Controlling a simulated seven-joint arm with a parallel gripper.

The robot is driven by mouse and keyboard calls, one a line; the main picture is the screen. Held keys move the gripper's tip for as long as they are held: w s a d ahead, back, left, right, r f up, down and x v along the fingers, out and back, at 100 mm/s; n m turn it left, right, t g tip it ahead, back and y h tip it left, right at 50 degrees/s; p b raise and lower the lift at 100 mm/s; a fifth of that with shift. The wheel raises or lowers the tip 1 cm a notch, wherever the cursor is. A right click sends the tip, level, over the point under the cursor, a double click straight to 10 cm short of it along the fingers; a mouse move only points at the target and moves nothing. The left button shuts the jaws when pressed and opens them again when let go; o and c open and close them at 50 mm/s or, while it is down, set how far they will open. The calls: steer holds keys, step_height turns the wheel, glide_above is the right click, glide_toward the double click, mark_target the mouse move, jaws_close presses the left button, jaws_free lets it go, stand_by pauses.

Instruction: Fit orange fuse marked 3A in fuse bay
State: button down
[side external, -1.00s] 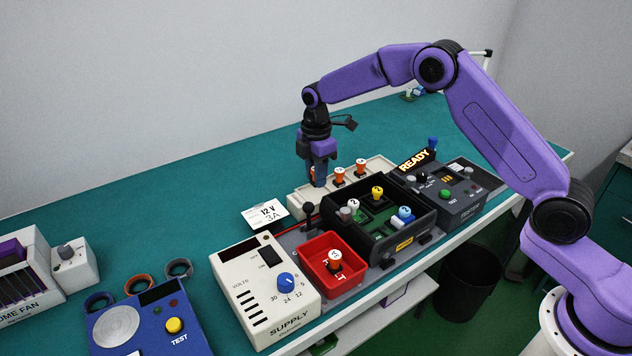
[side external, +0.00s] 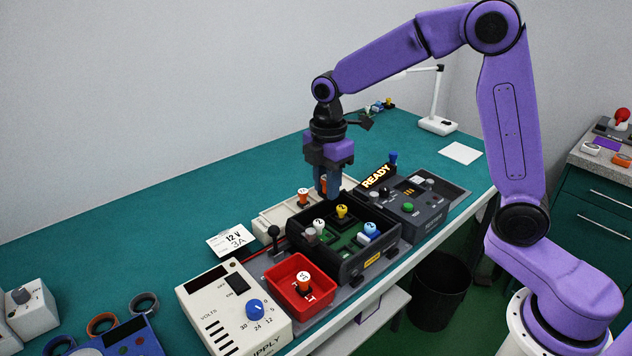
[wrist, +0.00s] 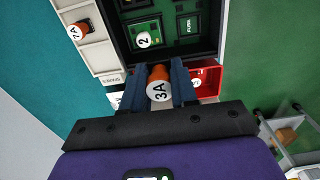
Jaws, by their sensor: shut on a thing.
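My gripper (side external: 328,192) is shut on the orange fuse marked 3A, whose white cap (wrist: 159,91) faces the wrist camera between the two fingers. In the side view the gripper hangs above the back edge of the black open box (side external: 352,270), and the fingers partly hide the fuse. The box holds a green board with a dark square socket labelled FUSE (wrist: 188,25); it looks empty in the wrist view. A white-capped part marked 2 (wrist: 143,40), a yellow-capped part (side external: 341,212) and a blue part (side external: 370,230) stand in the box.
A cream fuse rack (side external: 268,218) lies behind the box, with an orange fuse marked 7A (wrist: 77,32). A red bin (side external: 283,297) with another orange fuse (side external: 303,281) is in front. The supply (side external: 225,310), card (side external: 231,241) reading 12 V 3A, and READY tester (side external: 412,210) flank the box.

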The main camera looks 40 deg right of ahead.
glide_above(347, 257)
step_height(347, 257, down, 3)
steer(key=shift+w+a+f, duration=0.1)
steer(key=shift+w+f, duration=0.05)
steer(key=shift+f, duration=2.2)
steer(key=shift+w+f, duration=0.1)
steer(key=shift+f, duration=2.25)
steer(key=shift+f, duration=0.5)
steer(key=c, duration=0.9)
jaws_free()
steer(key=shift+o, duration=0.6)
steer(key=shift+s, duration=0.1)
steer(key=shift+s+f, duration=0.1)
steer(key=shift+w+r, duration=0.15)
steer(key=shift+r, duration=0.7)
steer(key=shift+w+r, duration=0.1)
steer(key=shift+r, duration=1.65)
